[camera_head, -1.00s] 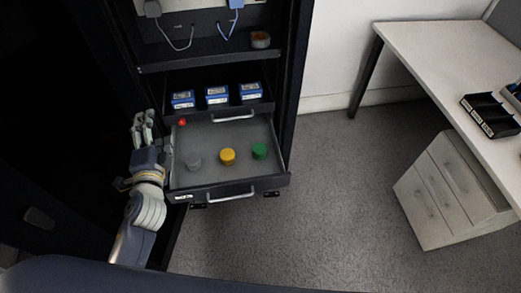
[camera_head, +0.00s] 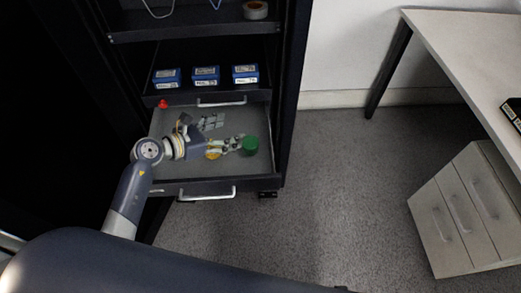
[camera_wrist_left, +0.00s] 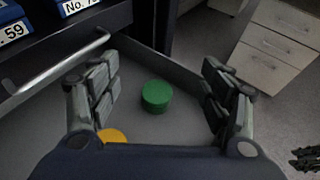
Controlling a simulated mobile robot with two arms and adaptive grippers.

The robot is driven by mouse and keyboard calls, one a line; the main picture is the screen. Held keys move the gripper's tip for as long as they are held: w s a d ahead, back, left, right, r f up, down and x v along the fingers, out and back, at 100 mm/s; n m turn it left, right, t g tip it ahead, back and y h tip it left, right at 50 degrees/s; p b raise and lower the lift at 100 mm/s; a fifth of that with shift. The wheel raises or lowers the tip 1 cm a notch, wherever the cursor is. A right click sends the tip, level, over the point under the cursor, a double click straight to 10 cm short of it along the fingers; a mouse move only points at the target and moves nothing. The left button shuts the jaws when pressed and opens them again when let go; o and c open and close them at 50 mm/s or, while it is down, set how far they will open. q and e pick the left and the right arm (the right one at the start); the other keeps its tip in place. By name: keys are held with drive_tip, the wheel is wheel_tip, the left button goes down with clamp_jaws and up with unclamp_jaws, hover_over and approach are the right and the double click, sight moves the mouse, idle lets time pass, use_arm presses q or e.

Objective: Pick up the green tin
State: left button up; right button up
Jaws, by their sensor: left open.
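The green tin (camera_head: 250,144) stands in the open drawer (camera_head: 171,187), toward its right side. In the left wrist view the green tin (camera_wrist_left: 156,96) is between the two spread fingers, a little ahead of the palm. My left gripper (camera_head: 234,138) is open, with its fingers pointing right, just left of the tin. It also shows in the left wrist view (camera_wrist_left: 160,88), empty. A yellow tin (camera_head: 213,154) is partly hidden under the gripper, and the yellow tin (camera_wrist_left: 112,135) peeks out at the palm's edge. The grey tin cannot be made out. My right gripper is not in view.
A red ball-like object (camera_head: 163,104) is at the drawer's back left corner. A roll (camera_head: 255,10) sits on the shelf above. The drawer's handle (camera_head: 206,195) is at its front. The floor to the right is clear up to the desk (camera_head: 470,45).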

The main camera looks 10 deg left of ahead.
use_arm(q)
drive_tip(key=b, duration=0.7)
approach(249, 143)
drive_tip(key=x, duration=0.2)
drive_tip(key=shift+w+d, duration=0.2)
drive_tip(key=shift+w, duration=0.2)
drive_tip(key=shift+f, duration=0.15)
drive_tip(key=b+x, duration=0.1)
drive_tip(key=x, duration=0.6)
drive_tip(key=shift+w+d+f, duration=0.15)
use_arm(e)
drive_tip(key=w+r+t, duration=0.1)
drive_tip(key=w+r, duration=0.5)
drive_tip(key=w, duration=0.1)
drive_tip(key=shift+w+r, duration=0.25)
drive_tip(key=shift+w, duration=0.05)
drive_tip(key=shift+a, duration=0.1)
use_arm(q)
drive_tip(key=c, duration=1.2)
